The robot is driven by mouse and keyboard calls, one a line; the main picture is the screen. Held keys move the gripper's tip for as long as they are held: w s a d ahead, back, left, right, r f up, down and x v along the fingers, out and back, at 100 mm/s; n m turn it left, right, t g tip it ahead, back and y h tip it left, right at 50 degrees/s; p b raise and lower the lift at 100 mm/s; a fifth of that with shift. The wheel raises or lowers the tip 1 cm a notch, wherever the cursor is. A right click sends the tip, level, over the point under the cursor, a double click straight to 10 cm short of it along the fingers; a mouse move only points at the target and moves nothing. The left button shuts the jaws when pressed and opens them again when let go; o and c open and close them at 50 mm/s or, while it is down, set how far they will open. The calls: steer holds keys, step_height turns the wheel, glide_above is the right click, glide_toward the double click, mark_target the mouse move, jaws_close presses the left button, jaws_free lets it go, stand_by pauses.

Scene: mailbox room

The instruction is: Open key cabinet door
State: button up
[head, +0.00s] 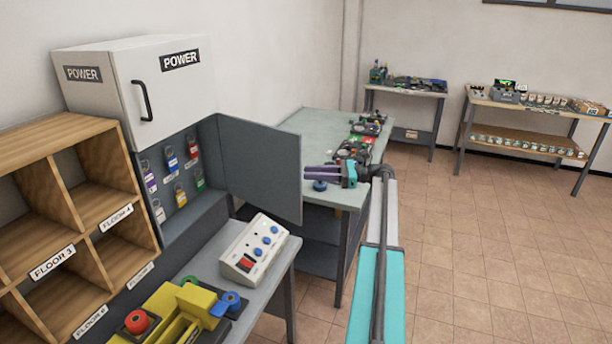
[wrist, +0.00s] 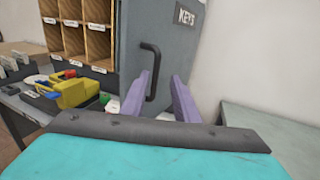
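The key cabinet's grey door (head: 255,170) stands swung open in the head view, its inner face showing, with tagged keys (head: 171,160) hanging in the cabinet (head: 205,215). In the wrist view the door's outer face (wrist: 145,20) shows a KEYS label (wrist: 187,17) and a dark handle (wrist: 157,65). My gripper (head: 308,172) has purple fingers and is by the door's free edge, on its outer side. In the wrist view the fingers (wrist: 161,80) are apart, with the handle in the gap's line of sight; contact cannot be told. The handle is hidden in the head view.
A white POWER cabinet (head: 140,85) is above the key cabinet. Wooden floor-labelled shelves (head: 60,205) stand at left. A button box (head: 253,248) and yellow device (head: 165,310) sit on the front table. A green-topped table (head: 310,130) is behind the door. Open tiled floor (head: 470,240) lies right.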

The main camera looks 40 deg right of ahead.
steer(key=b+v, duration=0.2)
steer(key=v, duration=0.7)
steer(key=shift+s+d, duration=0.2)
steer(key=shift+d, duration=0.1)
steer(key=shift+r, duration=0.1)
